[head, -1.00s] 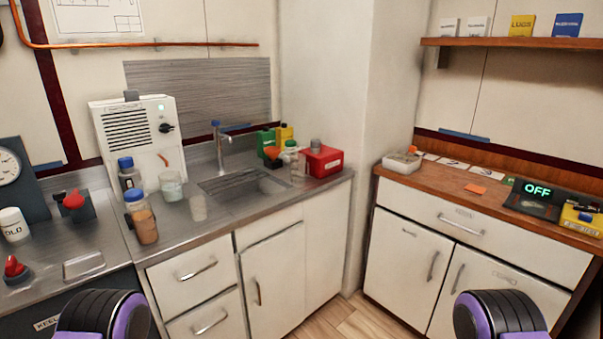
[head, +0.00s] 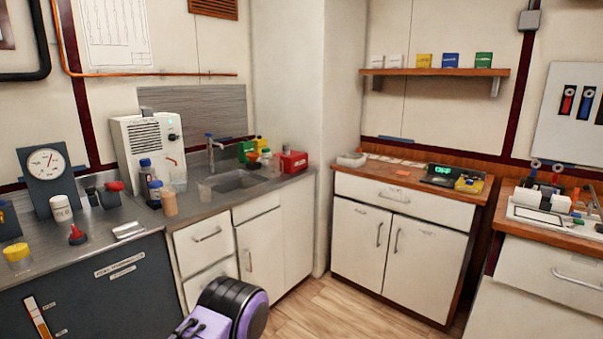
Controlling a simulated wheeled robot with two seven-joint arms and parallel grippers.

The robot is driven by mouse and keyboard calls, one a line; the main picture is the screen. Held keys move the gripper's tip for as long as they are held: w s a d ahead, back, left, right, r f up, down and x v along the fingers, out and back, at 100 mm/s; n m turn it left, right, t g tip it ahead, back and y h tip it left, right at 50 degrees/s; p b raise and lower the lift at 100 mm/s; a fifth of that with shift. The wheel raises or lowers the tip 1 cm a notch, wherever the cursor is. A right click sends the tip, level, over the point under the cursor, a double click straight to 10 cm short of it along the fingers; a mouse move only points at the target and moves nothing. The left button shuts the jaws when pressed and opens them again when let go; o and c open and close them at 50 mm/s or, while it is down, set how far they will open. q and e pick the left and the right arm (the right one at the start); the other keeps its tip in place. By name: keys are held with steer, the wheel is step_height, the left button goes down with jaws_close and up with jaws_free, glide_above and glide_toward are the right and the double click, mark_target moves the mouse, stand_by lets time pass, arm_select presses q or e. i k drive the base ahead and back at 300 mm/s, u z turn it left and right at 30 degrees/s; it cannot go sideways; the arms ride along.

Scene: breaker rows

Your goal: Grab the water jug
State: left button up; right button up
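I cannot tell for sure which vessel is the water jug. A clear, jug-like vessel (head: 178,178) stands on the steel counter in front of the white machine. A smaller clear cup (head: 204,192) stands to its right, nearer the counter's front edge. Neither gripper shows; only a black and purple part of one of my arms is at the bottom, apart from the counter.
Blue-capped bottles (head: 154,190) and a tan bottle (head: 169,203) crowd the vessel's left. The sink (head: 234,181) and a red box (head: 293,161) lie to the right. A wooden counter (head: 400,179) stands further right. The wooden floor (head: 340,305) between the cabinets looks clear.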

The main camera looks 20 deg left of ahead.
mark_target(274, 161)
steer(key=u, duration=0.6)
steer(key=i, duration=0.55)
steer(key=u, duration=0.8)
steer(key=i, duration=0.9)
steer(key=z, duration=0.2)
